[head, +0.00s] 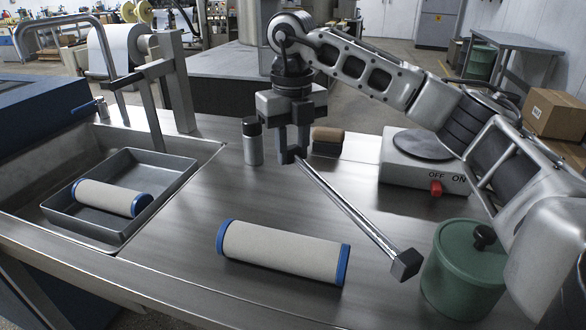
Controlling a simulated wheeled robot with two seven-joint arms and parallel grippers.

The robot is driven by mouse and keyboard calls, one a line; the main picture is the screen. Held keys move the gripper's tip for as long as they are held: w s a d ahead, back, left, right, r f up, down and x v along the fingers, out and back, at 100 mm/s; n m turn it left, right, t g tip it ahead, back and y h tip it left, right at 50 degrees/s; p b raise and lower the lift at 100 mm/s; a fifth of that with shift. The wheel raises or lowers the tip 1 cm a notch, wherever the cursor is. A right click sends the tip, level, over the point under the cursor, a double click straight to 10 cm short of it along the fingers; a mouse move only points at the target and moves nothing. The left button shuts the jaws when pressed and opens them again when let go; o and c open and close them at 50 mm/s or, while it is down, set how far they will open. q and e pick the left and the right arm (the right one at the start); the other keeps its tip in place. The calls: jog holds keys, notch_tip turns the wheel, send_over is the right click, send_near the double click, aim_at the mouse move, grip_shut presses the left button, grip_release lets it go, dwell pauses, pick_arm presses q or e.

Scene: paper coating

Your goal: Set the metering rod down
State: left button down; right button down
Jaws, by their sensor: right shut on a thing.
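The metering rod (350,209) is a thin shiny bar with a dark square block (405,265) at its near right end. My right gripper (291,155) points down and is shut on the rod near its far left end. The rod slants from the gripper toward the front right, over the steel bench (190,245). I cannot tell whether it touches the bench top. My left gripper is not in the head view.
A roller with blue ends (280,252) lies left of the rod. A green lidded pot (463,270) stands close to the block. A bottle (252,145), a brown block (328,141) and a hot plate (410,175) stand behind. A tray (110,225) holding another roller (105,197) sits left.

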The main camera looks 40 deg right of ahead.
aim_at(292, 181)
jog(key=shift+w+d+f, duration=0.25)
jog(key=shift+w+f, duration=0.2)
jog(key=shift+f, duration=0.2)
jog(key=shift+w+d+f, duration=0.25)
jog(key=shift+w+f, duration=0.15)
jog(key=shift+f, duration=0.2)
jog(key=shift+w+f, duration=0.1)
jog(key=shift+f, duration=1.5)
jog(key=shift+f, duration=0.2)
jog(key=c, duration=1.1)
grip_release()
jog(key=shift+r, duration=0.2)
notch_tip(292, 181, up, 12)
jog(key=shift+p, duration=0.55)
